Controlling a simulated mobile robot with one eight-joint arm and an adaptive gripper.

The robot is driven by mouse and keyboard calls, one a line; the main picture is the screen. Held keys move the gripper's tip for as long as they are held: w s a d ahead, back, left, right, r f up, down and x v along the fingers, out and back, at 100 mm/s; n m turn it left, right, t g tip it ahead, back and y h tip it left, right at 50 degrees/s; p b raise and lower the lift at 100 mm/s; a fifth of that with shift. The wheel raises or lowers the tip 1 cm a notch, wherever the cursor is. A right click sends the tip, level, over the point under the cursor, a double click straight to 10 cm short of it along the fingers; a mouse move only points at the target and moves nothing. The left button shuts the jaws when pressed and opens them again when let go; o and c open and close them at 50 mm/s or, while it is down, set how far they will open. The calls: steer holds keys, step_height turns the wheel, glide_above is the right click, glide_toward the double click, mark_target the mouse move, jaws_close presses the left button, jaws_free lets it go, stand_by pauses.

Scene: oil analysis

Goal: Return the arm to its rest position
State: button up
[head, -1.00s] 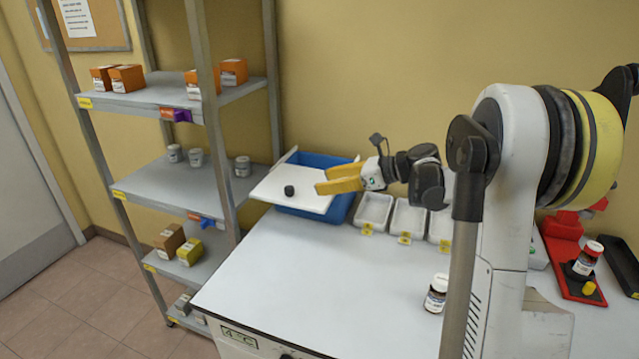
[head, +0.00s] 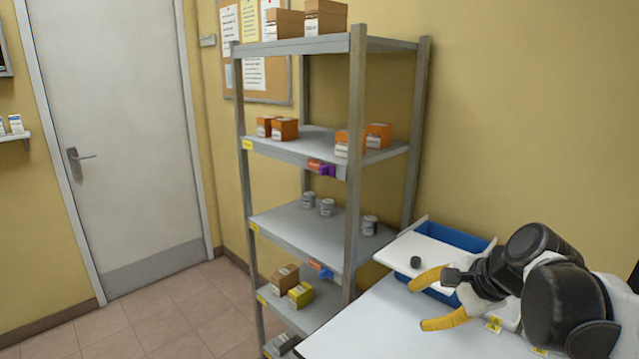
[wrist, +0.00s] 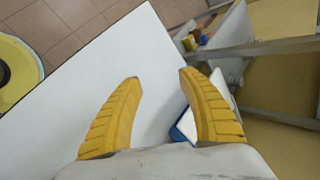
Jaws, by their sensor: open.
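My gripper (head: 428,303) has two yellow fingers, spread apart and empty. In the head view it is at the lower right, above the white bench top (head: 365,325) and in front of the blue bin with its white lid. In the wrist view my gripper (wrist: 160,80) is open over the bare white bench top (wrist: 100,60). My arm is folded close at the right edge of the head view, and part of it is out of frame.
A grey shelf unit (head: 355,200) stands left of the bench with boxes and jars. A closed door (head: 120,150) and open floor are to the left.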

steer(key=s+f+n+h, duration=0.2)
steer(key=s+n, duration=0.5)
steer(key=s+a+f+n+h, duration=0.1)
steer(key=s+f+n+h, duration=0.1)
steer(key=s+n, duration=0.5)
steer(key=shift+s+a+f+t+h, duration=0.15)
steer(key=shift+s+t+h, duration=0.15)
steer(key=shift+s, duration=0.5)
